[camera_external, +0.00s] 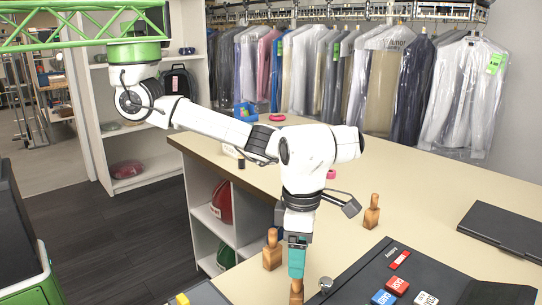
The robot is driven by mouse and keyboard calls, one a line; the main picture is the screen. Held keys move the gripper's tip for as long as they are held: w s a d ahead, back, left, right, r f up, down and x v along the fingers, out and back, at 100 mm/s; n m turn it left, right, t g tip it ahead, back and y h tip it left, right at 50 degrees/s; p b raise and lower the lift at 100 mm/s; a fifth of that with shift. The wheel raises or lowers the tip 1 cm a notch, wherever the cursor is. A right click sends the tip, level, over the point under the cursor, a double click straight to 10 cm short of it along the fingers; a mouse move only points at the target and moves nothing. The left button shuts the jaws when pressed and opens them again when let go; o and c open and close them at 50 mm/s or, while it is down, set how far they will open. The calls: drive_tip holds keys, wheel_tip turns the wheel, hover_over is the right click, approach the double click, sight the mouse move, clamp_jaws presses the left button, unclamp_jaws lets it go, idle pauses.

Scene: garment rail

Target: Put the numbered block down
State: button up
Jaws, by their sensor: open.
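Several small blocks with markings lie on a dark mat (352,280) at the lower right: a red block (397,286), a blue block (384,298) and a white block (426,299). The markings are too small to read, so I cannot tell which is the numbered block. My gripper (297,276) points down at the front of the counter, left of the mat. It is open. A wooden-handled stamp (297,291) shows right below its fingertips, cut by the picture's lower edge. I cannot tell whether they touch. Nothing is clearly held.
Other wooden stamps stand on the counter (440,205), one left of my gripper (272,250) and one further back (371,212). A small dark-knobbed object (326,285) is right of the gripper. A closed black folder (503,232) lies at right. Bagged garments (390,80) hang behind.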

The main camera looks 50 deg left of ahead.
drive_tip(key=shift+r, duration=1.55)
